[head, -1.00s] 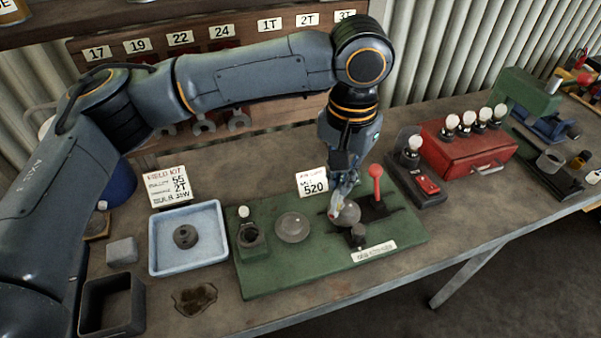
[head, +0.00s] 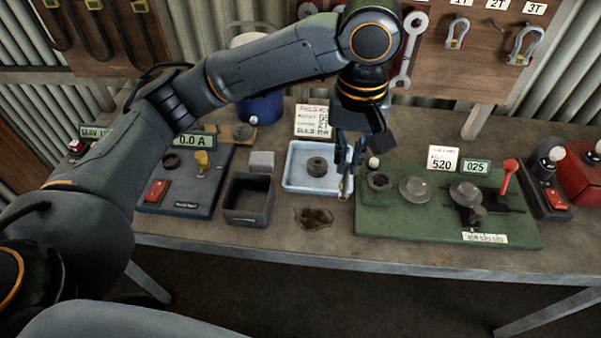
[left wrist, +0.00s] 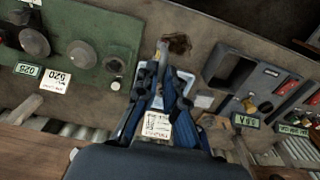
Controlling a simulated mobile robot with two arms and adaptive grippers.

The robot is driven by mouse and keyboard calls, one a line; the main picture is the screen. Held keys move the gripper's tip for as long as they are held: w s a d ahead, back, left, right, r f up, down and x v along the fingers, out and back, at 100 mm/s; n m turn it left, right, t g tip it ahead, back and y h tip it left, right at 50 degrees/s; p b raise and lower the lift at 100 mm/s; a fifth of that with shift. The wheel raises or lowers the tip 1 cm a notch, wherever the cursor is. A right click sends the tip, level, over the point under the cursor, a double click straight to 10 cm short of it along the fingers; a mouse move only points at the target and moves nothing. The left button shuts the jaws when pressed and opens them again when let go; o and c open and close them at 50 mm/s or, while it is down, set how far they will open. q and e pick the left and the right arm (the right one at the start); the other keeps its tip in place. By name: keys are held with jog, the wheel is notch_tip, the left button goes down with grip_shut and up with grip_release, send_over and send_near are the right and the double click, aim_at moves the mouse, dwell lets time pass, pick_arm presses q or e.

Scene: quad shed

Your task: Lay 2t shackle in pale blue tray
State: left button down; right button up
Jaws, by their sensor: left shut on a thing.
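The pale blue tray (head: 303,183) stands on the bench with a dark grey round pulley-like piece (head: 317,165) in it. My left gripper (head: 346,183) points down at the tray's right edge, beside the green board. It is shut on a thin, greyish piece that shows edge-on at the fingertips in the left wrist view (left wrist: 162,52). This looks like the 2t shackle, but its shape is mostly hidden by the fingers. The place under the 2T label on the wall board looks empty. In the left wrist view the tray (left wrist: 205,100) is partly hidden behind the fingers. My right gripper is not in view.
The green board (head: 400,225) with round pieces and a red lever (head: 506,180) lies right of the tray. A dark open box (head: 248,214) and a grey block (head: 261,161) are left. A card (head: 312,121) stands behind. A dark stain (head: 313,218) marks the bench in front.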

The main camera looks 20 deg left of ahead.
pick_arm(q)
jog(key=w+a+f+p, duration=0.2)
jog(key=w+a+f, duration=0.1)
jog(key=w+f, duration=0.3)
jog(key=w+a+f+p, duration=0.2)
jog(key=w+f, duration=0.4)
jog(key=f, duration=0.1)
jog(key=shift+w+a, duration=0.35)
jog(key=shift+a, duration=0.05)
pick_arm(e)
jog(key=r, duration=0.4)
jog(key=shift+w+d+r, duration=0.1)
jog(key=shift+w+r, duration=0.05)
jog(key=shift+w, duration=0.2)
pick_arm(q)
jog(key=shift+f, duration=0.15)
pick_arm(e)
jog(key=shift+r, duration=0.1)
pick_arm(q)
jog(key=shift+f+p, duration=0.35)
jog(key=shift+p, duration=0.1)
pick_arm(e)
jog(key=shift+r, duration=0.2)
pick_arm(q)
jog(key=shift+f, duration=0.1)
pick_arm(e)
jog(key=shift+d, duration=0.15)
